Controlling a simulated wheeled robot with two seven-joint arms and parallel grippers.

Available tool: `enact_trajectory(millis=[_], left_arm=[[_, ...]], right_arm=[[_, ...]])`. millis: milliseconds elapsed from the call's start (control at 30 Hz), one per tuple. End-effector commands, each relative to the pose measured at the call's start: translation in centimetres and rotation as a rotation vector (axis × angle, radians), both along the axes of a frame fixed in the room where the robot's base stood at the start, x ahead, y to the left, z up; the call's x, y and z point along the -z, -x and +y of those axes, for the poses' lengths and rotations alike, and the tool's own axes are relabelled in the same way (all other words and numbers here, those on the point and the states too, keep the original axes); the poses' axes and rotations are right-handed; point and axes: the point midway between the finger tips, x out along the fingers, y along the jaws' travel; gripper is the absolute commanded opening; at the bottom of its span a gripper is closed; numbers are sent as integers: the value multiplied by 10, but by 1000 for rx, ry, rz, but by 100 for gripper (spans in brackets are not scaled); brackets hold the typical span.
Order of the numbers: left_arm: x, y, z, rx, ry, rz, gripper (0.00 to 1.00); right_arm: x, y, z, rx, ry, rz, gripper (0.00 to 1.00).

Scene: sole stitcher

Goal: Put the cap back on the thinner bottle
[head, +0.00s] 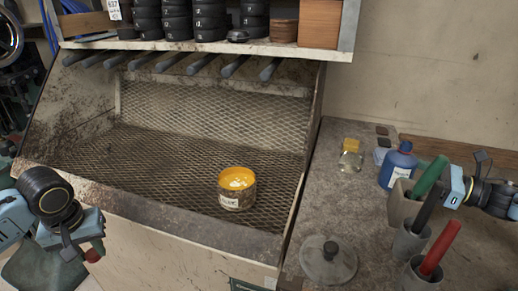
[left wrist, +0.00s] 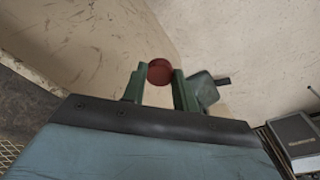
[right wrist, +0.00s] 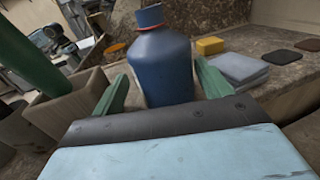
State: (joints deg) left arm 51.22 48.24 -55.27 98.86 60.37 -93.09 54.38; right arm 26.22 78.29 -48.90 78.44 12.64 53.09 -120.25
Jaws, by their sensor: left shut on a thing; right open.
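A blue bottle (head: 396,168) with a pale label stands upright on the stone-like bench at the right. In the right wrist view the bottle (right wrist: 165,68) has a blue top and a thin orange-red ring at its neck. My right gripper (head: 440,186) is open, to the right of the bottle and pointing at it. In the right wrist view the bottle lies ahead, between the lines of the two fingers. My left gripper (head: 92,248) is shut on a small round red cap (left wrist: 159,72), well left of the bottle, in front of the booth.
A yellow-rimmed tin (head: 237,190) stands on the booth's mesh floor. A round grey lid (head: 328,260), cups with red (head: 440,248) and green (head: 430,176) handles, a glass jar (head: 350,160) and a yellow block (right wrist: 210,46) are on the bench. A loaded shelf (head: 200,46) hangs above.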

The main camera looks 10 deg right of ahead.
Motion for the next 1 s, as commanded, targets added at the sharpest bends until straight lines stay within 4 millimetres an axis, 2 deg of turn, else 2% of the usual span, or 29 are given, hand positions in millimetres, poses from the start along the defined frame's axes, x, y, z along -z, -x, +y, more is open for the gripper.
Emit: enact_trajectory(millis=[233, 600, 1000], left_arm=[[-1, 0, 0, 0, 0, 0, 8], [-7, 0, 0, 0, 0, 0, 8], [-7, 0, 0, 0, 0, 0, 8]], right_arm=[[-1, -4, 3, 0, -1, -2, 77], [-3, -36, 33, 0, -1, -1, 77], [-2, -38, 35, 1, 0, 0, 77]])
